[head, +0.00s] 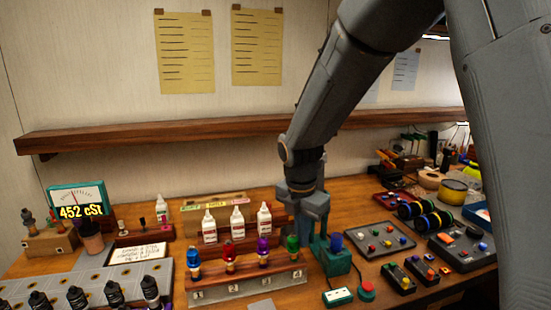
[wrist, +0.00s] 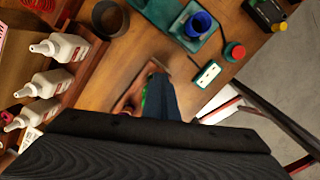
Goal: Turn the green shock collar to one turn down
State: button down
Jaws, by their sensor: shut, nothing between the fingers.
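The green shock (head: 293,244) stands upright at the right end of a numbered wooden stand (head: 245,287), beside purple (head: 263,250), red (head: 229,259) and blue (head: 193,262) shocks. My gripper (head: 312,228) is shut and empty, pointing down just behind and to the right of the green shock. In the wrist view my closed fingers (wrist: 162,98) cover most of the stand, and only a sliver of green (wrist: 145,96) shows beside them. I cannot tell whether they touch the shock. The collar's turn setting is too small to read.
White bottles (head: 237,222) stand behind the shocks. A teal holder with a blue cup (head: 336,242) is close on the right, with a red button (head: 367,291) in front of it. A meter reading 452 cSt (head: 80,203) stands at the left.

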jog(key=shift+d, duration=0.1)
jog(key=shift+w+d+r+p, duration=0.1)
jog(key=shift+d+p, duration=0.1)
jog(key=shift+p, duration=0.2)
jog(key=r+p, duration=0.3)
jog(key=r, duration=0.1)
jog(key=r+p, duration=0.1)
jog(key=p, duration=0.1)
jog(key=shift+s+a+r+p, duration=0.2)
jog(key=shift+s+r+p, duration=0.15)
jog(key=shift+r, duration=0.05)
jog(key=shift+d, duration=0.15)
